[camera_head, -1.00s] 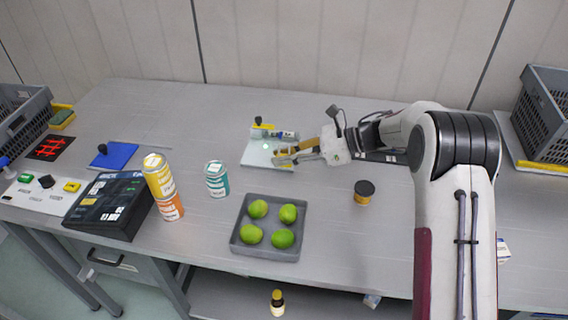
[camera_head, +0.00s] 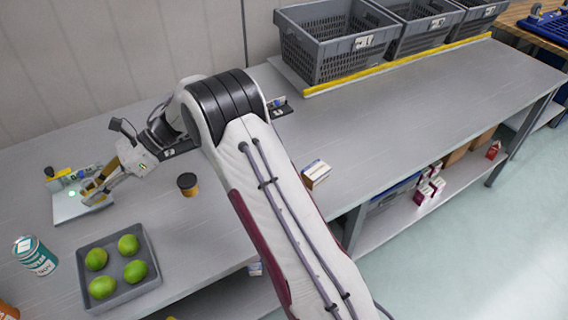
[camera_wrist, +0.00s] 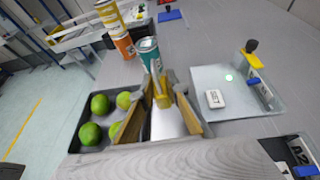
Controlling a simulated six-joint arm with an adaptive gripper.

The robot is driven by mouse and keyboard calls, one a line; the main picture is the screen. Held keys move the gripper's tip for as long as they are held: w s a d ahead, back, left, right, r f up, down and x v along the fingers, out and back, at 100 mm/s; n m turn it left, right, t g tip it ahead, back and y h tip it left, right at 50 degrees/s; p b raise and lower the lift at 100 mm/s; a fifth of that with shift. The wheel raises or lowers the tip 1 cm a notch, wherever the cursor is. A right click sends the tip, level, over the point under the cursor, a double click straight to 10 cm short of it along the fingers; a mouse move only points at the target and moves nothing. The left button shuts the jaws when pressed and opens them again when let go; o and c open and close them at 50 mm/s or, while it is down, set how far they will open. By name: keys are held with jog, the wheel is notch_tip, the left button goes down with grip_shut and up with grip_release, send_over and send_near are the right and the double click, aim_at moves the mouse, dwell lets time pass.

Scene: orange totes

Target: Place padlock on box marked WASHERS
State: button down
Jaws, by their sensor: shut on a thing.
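My gripper (camera_wrist: 161,108) has tan fingers and is shut on a small brass-coloured thing (camera_wrist: 161,93) that looks like the padlock; the fingers hide much of it. In the head view, my gripper (camera_head: 92,190) is over or beside the white board (camera_head: 68,212) at the left; I cannot tell the height. Three grey crates (camera_head: 335,62) with white labels stand in a row at the back of the bench. Their labels are too small to read, so I cannot tell which is marked WASHERS.
A grey tray of green fruit (camera_head: 150,285) and a teal can (camera_head: 36,256) stand near my gripper. A dark-lidded jar (camera_head: 188,184) and a small white box (camera_head: 316,173) stand on the bench. A yellow strip (camera_head: 400,61) runs before the crates. The bench's right half is largely clear.

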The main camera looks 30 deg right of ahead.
jog(key=w+d+r+m+t, duration=0.1)
jog(key=w+d+t, duration=0.1)
jog(key=d, duration=0.6)
jog(key=w+d+r+m+t, duration=0.1)
jog(key=w+d+m+t, duration=0.15)
jog(key=d, duration=0.55)
jog(key=s+d+r+m+t+h, duration=0.1)
jog(key=d, duration=0.8)
jog(key=s+d+r+m+t, duration=0.1)
jog(key=s+d, duration=0.1)
jog(key=d, duration=0.7)
jog(key=s+d+r+m+t+h, duration=0.1)
jog(key=s+d+m+t, duration=0.1)
jog(key=d, duration=0.7)
jog(key=shift+d+h, duration=0.2)
jog(key=shift+h, duration=0.1)
jog(key=s+d+m+t+h, duration=0.1)
jog(key=s+d+m+t, duration=0.1)
jog(key=s+d, duration=0.8)
jog(key=s, duration=0.3)
jog(key=shift+s, duration=0.35)
jog(key=shift+d+f, duration=0.1)
jog(key=shift+f, duration=0.05)
send_over(316, 169)
jog(key=shift+f, duration=3.05)
